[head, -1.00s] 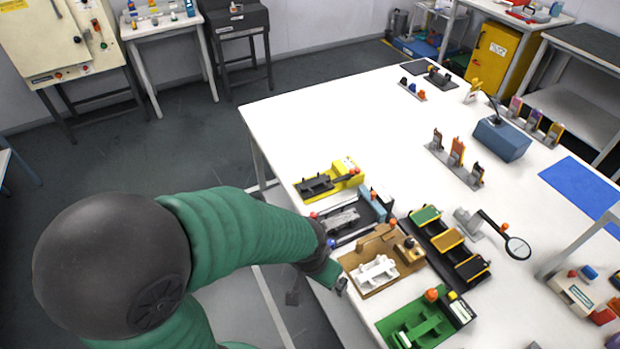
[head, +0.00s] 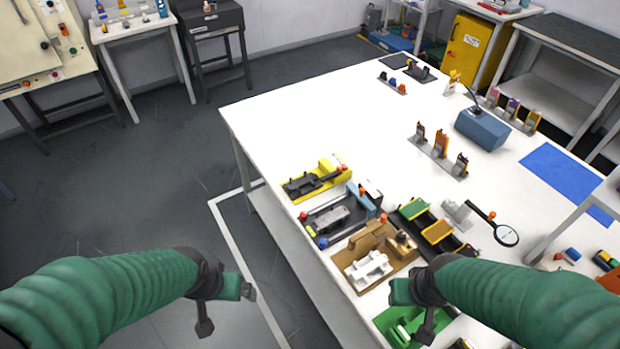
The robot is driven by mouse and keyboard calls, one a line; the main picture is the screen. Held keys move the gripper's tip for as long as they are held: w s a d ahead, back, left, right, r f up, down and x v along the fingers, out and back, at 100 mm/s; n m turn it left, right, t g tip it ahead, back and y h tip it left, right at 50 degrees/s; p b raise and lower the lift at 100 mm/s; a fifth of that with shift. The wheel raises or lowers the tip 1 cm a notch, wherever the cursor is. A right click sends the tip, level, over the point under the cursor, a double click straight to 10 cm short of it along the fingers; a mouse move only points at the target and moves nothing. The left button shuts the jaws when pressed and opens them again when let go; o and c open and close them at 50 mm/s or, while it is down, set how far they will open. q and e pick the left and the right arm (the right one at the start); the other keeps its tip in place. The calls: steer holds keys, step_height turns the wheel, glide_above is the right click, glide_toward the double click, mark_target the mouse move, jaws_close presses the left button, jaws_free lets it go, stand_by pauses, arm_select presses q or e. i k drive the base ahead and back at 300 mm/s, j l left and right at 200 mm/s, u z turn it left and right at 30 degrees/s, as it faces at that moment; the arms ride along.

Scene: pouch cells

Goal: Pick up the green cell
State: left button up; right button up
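The green cell (head: 412,209) lies in the far slot of a dark tray (head: 424,221) on the white table. A yellow-gold cell (head: 437,231) lies in the slot beside it, and the near end of the tray is partly hidden by my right arm. My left gripper (head: 240,289) is over the floor, left of the table's edge and well away from the tray. My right gripper (head: 403,292) is in front of the tray, above the green fixture, apart from the green cell. Finger openings are unclear; I see nothing held.
A brown fixture with a white part (head: 368,268), a grey and blue fixture (head: 330,216) and a yellow one (head: 315,182) stand left of the tray. A magnifier (head: 506,236) stands to its right. A green fixture (head: 388,318) is partly under my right arm.

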mark_target(413, 208)
steer(key=i+j+z, duration=0.35)
steer(key=j, duration=0.25)
steer(key=i+j+z, duration=0.3)
steer(key=j, duration=0.35)
steer(key=i+j+z, duration=0.15)
steer(key=j, duration=0.2)
